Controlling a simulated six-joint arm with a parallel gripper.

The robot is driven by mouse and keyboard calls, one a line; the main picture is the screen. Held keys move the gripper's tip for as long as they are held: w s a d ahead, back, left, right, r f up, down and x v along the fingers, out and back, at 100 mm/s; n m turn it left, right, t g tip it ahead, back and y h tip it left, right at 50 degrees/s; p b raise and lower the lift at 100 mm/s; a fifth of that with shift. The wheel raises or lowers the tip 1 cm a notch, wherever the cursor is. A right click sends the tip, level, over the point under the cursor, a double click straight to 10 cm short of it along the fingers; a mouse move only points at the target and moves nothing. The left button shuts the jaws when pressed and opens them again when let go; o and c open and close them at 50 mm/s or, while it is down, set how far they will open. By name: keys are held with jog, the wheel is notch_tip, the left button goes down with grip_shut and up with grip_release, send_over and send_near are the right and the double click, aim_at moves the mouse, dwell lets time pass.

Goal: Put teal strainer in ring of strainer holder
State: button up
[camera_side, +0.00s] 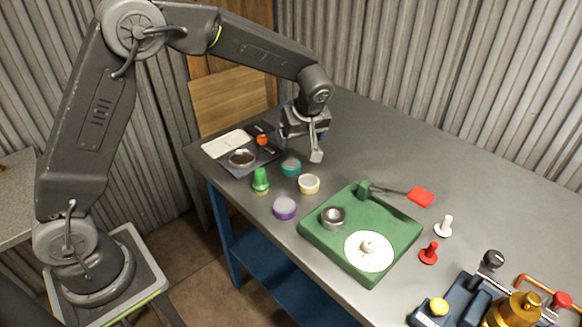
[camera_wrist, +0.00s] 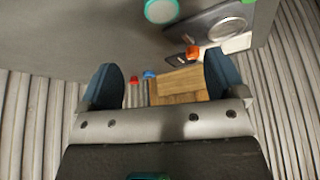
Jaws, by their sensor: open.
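A teal round piece with a pale top (camera_side: 291,166), which looks like the teal strainer, stands on the table left of centre. It also shows at the top of the wrist view (camera_wrist: 161,10). My gripper (camera_side: 306,142) hangs above the table behind it, apart from it. Its two fingers (camera_wrist: 163,82) are spread with nothing between them. A metal ring-like dish (camera_side: 242,158) lies on a dark plate at the left, and a grey metal cup (camera_side: 333,217) sits on a green base. I cannot tell which is the strainer holder's ring.
A green cone-shaped piece (camera_side: 261,180), a cream cup (camera_side: 309,184) and a purple cup (camera_side: 285,208) stand close to the teal piece. The green base (camera_side: 384,262) carries a white disc. Red and white pegs and brass fittings stand at the right. The back of the table is clear.

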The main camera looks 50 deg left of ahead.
aim_at(291, 164)
jog(key=x, duration=1.3)
jog(key=shift+s+a+f, duration=0.1)
jog(key=shift+s+f, duration=0.05)
jog(key=shift+f, duration=0.05)
jog(key=c, duration=1.1)
